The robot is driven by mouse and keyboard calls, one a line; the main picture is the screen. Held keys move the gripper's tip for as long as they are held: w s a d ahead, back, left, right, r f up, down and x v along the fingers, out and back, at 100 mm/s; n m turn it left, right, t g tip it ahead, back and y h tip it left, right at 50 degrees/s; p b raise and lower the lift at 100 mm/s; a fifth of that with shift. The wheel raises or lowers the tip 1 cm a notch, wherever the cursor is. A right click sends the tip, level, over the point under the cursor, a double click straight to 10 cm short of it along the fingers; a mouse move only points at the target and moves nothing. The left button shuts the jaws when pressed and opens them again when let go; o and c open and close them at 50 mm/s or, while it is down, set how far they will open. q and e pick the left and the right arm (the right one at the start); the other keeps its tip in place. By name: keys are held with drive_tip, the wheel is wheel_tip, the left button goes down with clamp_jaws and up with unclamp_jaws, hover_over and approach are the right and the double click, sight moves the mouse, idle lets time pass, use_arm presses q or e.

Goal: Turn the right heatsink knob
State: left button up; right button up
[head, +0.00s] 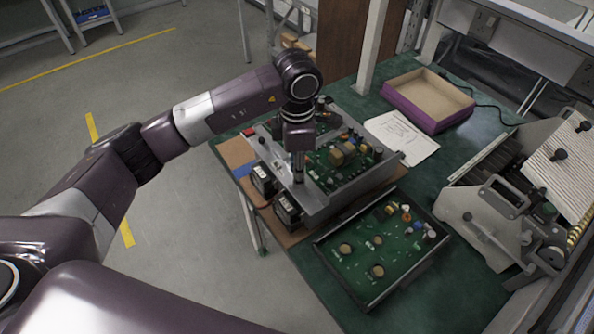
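An open metal chassis (366,184) with a green circuit board (340,172) sits on the green bench. My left gripper (298,178) points down at the chassis's front left part, beside a metal plate and the board. Its fingers are small and dark here, so I cannot tell whether they are open, shut or touching anything. No knob shows clearly under it; the gripper may hide one. I cannot tell which part is the right heatsink knob. My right gripper is not in view.
Black transformer-like blocks (287,211) stand at the chassis's front left. A tray with a second green board (370,285) lies in front. A purple-sided box (430,98) and a paper sheet (401,137) lie behind. Bare green bench (450,290) shows at front right.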

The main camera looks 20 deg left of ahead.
use_arm(q)
drive_tip(key=shift+f, duration=0.75)
